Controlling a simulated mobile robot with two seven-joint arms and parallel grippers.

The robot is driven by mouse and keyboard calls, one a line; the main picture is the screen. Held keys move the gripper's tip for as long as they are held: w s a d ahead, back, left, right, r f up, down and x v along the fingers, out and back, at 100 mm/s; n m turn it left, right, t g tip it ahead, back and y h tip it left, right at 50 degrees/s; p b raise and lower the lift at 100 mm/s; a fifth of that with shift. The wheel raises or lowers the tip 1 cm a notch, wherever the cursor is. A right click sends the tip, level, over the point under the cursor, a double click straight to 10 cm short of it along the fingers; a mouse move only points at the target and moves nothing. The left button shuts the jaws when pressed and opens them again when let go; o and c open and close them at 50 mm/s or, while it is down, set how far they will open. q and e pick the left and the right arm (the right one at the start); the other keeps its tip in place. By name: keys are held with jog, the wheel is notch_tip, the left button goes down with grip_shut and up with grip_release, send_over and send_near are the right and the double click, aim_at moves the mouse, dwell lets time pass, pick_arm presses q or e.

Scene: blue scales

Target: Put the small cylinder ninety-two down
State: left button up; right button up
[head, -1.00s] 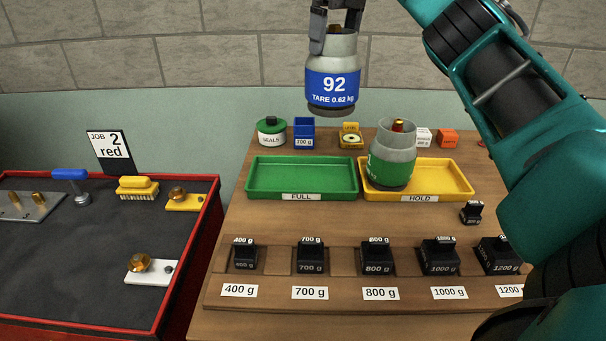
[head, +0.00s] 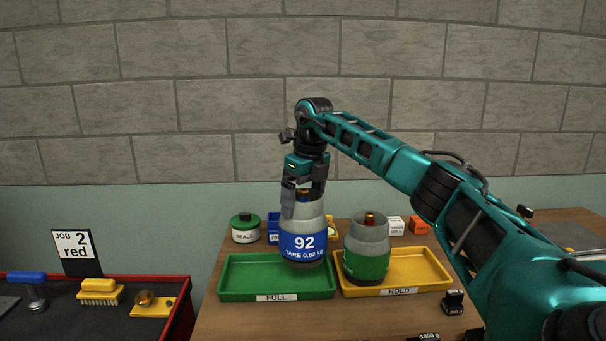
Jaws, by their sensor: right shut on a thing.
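The small cylinder ninety-two (head: 303,246) is grey with a blue band reading "92, TARE 0.62 kg". My right gripper (head: 303,196) is shut on its top and holds it upright. The cylinder is in front of the right part of the green FULL tray (head: 240,276); I cannot tell whether its base touches the tray. A green-banded grey cylinder (head: 366,262) with a brass valve stands in the left part of the yellow HOLD tray (head: 428,270), close beside cylinder 92. My left gripper is not in view.
Behind the trays are a green-lidded SEALS tub (head: 245,229), a blue box (head: 273,222), a white box (head: 396,226) and an orange box (head: 418,225). A black weight (head: 453,302) stands right of the HOLD tray.

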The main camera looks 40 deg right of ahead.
aim_at(303, 223)
jog(key=shift+f, duration=3.05)
jog(key=o, duration=1.7)
jog(key=shift+f, duration=0.15)
jog(key=shift+a, duration=0.1)
jog(key=r, duration=0.4)
jog(key=s+r, duration=0.1)
jog(key=r, duration=0.7)
jog(key=shift+s, duration=0.4)
